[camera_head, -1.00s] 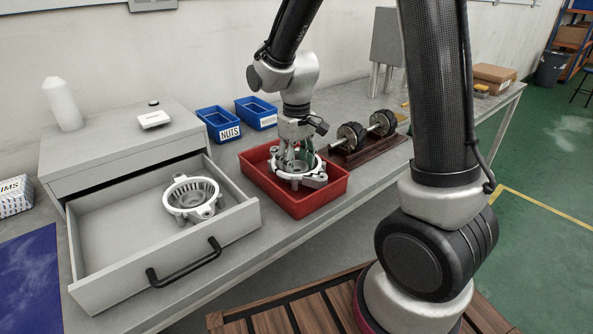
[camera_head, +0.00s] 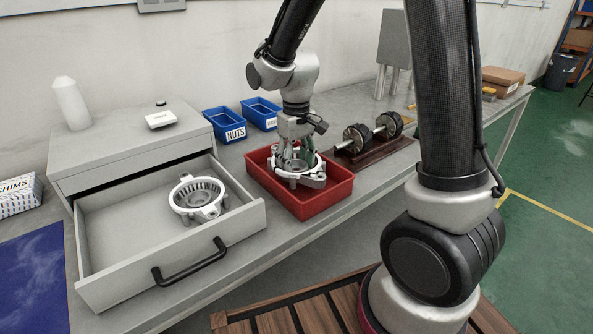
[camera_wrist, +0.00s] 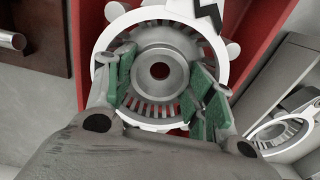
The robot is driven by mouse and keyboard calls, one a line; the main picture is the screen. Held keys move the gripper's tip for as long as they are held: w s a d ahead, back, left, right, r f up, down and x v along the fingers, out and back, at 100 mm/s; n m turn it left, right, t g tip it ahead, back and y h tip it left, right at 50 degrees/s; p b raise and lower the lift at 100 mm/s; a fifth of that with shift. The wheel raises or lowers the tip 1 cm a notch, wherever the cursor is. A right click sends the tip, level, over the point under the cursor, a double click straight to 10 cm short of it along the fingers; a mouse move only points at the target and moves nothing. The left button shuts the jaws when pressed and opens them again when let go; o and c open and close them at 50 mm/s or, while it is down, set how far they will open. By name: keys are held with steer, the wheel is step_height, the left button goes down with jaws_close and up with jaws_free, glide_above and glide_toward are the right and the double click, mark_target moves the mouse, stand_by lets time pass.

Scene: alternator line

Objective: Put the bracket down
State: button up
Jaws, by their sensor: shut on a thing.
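A round silver-grey bracket (camera_head: 313,178) with a slotted ring and lugs is in or just above the red tray (camera_head: 325,207). My gripper (camera_head: 296,156) points down into it. In the wrist view, the green pads of my gripper (camera_wrist: 162,88) are either side of the hub of the bracket (camera_wrist: 178,46), inside its outer ring, and shut on it. Whether its underside touches the tray floor is hidden. A second, similar bracket (camera_head: 187,192) lies in the open grey drawer (camera_head: 120,255); part of it shows at the wrist view's right edge.
Blue bins, one labelled NUTS (camera_head: 224,124), stand behind the tray. A dark stand with black-and-metal rotors (camera_head: 357,137) is close on the right. The drawer handle (camera_head: 190,262) sticks out at the front left. The drawer's left part is bare.

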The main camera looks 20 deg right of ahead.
mark_target(296, 165)
steer(key=shift+f, duration=1.45)
steer(key=shift+f, duration=0.1)
steer(key=o, duration=1.5)
step_height(296, 165, up, 12)
steer(key=shift+r, duration=0.15)
steer(key=o, duration=0.6)
steer(key=shift+c, duration=0.2)
